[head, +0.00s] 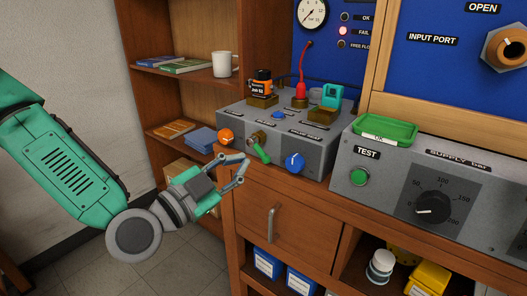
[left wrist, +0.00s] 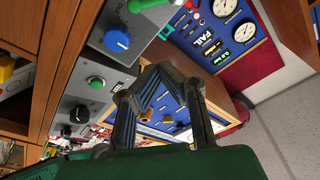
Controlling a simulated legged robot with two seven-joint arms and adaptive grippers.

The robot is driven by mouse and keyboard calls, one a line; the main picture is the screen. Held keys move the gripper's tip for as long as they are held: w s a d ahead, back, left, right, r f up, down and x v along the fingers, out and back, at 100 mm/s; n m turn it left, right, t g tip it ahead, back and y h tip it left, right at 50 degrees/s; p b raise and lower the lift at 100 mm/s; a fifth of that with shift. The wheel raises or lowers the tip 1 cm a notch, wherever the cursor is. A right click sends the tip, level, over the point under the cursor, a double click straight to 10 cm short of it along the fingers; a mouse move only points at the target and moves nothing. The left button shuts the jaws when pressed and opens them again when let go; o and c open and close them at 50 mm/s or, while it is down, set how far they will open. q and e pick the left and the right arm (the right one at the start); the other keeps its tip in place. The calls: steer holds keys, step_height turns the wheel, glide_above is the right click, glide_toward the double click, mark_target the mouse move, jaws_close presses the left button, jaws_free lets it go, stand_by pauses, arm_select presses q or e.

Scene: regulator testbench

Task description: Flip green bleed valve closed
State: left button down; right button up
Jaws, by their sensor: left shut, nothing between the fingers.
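The green bleed valve lever (head: 261,153) sits on a brass fitting at the front of a grey test box (head: 315,160). It slants down and to the right in the head view. In the left wrist view part of the green lever (left wrist: 150,3) shows at the top edge, cut off by the frame. My left gripper (head: 242,169) is shut and empty, to the left of and a little below the lever, apart from it. In the left wrist view its fingers (left wrist: 168,72) meet at the tips. My right gripper is in neither view.
An orange knob (head: 226,137) and a blue knob (head: 295,162) flank the lever. A wooden drawer with a metal handle (head: 271,223) lies below. A second grey box with a green TEST button (head: 359,176) and green tray (head: 385,131) stands to the right.

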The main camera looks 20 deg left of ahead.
arm_select(q)
steer(key=b, duration=0.1)
glide_toward(277, 142)
steer(key=w+d+r, duration=0.4)
steer(key=shift+w+a+f+b, duration=0.15)
steer(key=shift+w+f+b, duration=0.05)
steer(key=shift+f, duration=0.35)
steer(key=shift+w+a+f+b, duration=0.15)
steer(key=shift+w+f+b, duration=0.05)
steer(key=shift+f, duration=0.4)
steer(key=shift+a+f, duration=0.35)
steer(key=shift+f, duration=0.1)
steer(key=shift+a+f, duration=0.1)
steer(key=shift+a, duration=0.1)
